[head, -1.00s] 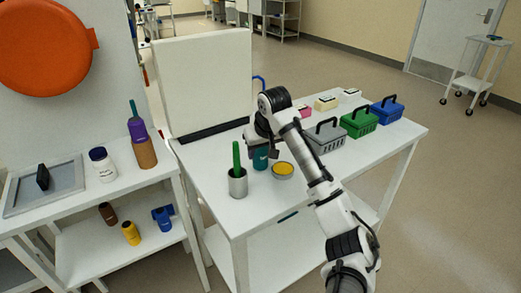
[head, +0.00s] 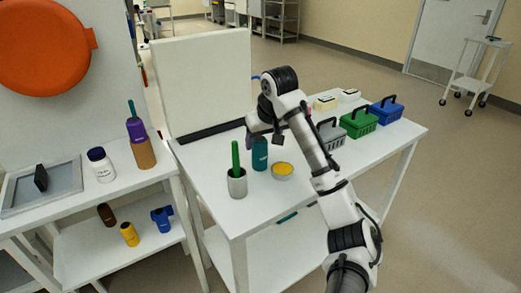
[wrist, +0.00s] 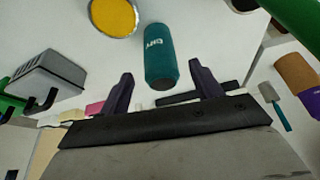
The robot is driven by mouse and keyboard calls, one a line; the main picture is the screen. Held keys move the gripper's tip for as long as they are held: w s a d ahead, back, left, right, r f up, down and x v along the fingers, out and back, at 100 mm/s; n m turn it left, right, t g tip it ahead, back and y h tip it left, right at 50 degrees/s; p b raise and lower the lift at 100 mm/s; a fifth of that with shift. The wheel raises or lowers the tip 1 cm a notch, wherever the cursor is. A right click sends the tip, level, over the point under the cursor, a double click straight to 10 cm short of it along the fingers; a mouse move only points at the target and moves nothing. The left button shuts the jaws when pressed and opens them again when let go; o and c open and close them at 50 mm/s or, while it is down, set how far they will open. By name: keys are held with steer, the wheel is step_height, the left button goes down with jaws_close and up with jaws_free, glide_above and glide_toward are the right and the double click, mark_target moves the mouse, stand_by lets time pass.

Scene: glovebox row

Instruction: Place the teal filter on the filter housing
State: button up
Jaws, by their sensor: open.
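A teal cylinder, which fits the teal filter (head: 260,154), stands upright on the white table, just left of a shallow grey dish with yellow contents (head: 283,170). In the wrist view the teal cylinder (wrist: 160,56) shows white lettering and lies ahead of the dark fingers, in line with the gap between them. My gripper (head: 263,136) is open and empty, just above and behind the cylinder; the fingers show apart in the wrist view (wrist: 162,72). I cannot tell for sure which thing is the filter housing.
A grey cup with a green stick (head: 237,183) stands left of the cylinder, near the front edge. Grey (head: 329,133), green (head: 360,123) and blue (head: 387,110) baskets line the right side. A white panel (head: 200,80) stands at the back. The front right tabletop is clear.

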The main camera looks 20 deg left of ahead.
steer(key=v, duration=0.6)
steer(key=shift+r, duration=0.2)
